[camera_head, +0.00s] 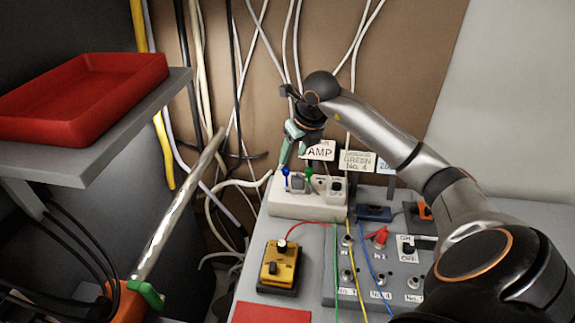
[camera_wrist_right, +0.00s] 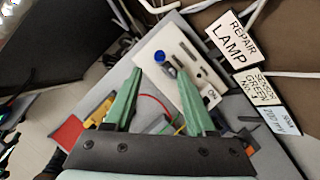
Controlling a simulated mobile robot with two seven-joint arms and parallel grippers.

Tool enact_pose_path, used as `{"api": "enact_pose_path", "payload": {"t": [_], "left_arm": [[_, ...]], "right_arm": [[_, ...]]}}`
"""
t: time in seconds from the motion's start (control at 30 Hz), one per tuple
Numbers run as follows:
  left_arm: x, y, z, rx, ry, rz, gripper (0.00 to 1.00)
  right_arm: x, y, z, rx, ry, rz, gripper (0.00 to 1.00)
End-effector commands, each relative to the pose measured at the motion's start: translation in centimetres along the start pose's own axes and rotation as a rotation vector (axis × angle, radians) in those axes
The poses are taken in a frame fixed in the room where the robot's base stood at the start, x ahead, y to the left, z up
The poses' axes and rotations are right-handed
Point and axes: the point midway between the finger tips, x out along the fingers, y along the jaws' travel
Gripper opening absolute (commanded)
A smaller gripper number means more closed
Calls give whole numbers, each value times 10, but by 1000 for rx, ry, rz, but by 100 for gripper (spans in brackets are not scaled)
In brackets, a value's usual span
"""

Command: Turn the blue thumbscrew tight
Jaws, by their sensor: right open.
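The blue thumbscrew (camera_head: 286,170) stands on the left part of the white box (camera_head: 290,209) in the head view. In the right wrist view the blue thumbscrew (camera_wrist_right: 169,71) shows between and just beyond my fingertips, on the white box. A green thumbscrew (camera_head: 308,171) stands right of it in the head view. My right gripper (camera_head: 293,158) points down close above the blue thumbscrew, with its green fingers open. In the right wrist view my right gripper (camera_wrist_right: 160,72) is spread and empty; contact with the thumbscrew cannot be told.
Signs (camera_head: 318,150) stand behind the box. A yellow device (camera_head: 279,265) and a grey switch panel (camera_head: 400,265) with wires stand in front. A metal rod (camera_head: 180,205) slants up at left. A red tray (camera_head: 85,88) sits on a shelf. Cables hang behind.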

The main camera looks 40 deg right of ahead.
Motion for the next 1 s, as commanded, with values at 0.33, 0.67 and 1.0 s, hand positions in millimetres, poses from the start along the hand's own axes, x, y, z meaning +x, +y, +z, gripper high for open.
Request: {"api": "enact_pose_path", "payload": {"t": [0.33,0.67,1.0], "left_arm": [[-4,0,-4,0,-1,0,60],[-4,0,-4,0,-1,0,60],[-4,0,-4,0,-1,0,60]], "right_arm": [[59,1,0,3,1,4,56],[70,1,0,1,-1,2,56],[70,1,0,1,-1,2,30]]}}
